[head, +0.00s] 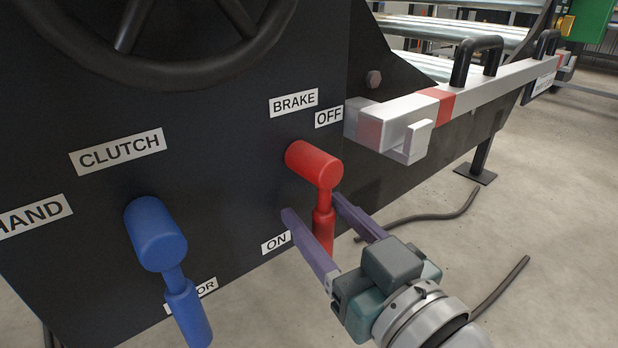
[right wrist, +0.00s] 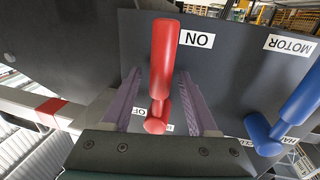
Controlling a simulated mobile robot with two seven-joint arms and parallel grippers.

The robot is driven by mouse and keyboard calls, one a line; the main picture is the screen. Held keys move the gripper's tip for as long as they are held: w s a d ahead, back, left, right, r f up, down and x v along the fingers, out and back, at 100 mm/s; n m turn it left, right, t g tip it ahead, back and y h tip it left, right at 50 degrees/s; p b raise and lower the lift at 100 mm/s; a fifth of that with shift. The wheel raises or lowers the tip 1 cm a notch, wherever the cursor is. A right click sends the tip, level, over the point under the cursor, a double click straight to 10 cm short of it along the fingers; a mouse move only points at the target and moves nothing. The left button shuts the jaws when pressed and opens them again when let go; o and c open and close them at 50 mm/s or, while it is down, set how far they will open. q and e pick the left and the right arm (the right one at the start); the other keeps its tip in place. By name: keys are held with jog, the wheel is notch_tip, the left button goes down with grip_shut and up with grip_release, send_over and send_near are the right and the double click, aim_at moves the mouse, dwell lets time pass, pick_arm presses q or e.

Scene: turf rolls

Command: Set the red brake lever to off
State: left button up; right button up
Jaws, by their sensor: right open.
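The red brake lever (head: 318,180) sits on the dark panel under the BRAKE label (head: 294,102). Its handle hangs down from the round hub toward the ON label (head: 276,243); the OFF label (head: 328,117) is above right of the hub. My right gripper (head: 310,212) is open, its two purple fingers on either side of the red handle. In the right wrist view the red lever (right wrist: 161,75) lies between the open fingers (right wrist: 155,95). I cannot tell whether the fingers touch it. My left gripper is not in view.
A blue clutch lever (head: 160,240) stands left of the red one, also hanging down. A grey bar with a red band (head: 440,100) and a bracket juts out right of the OFF label. A black handwheel (head: 150,70) is above. Dark cables (head: 440,212) lie on the floor.

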grip_shut()
dwell(0.4)
dwell(0.9)
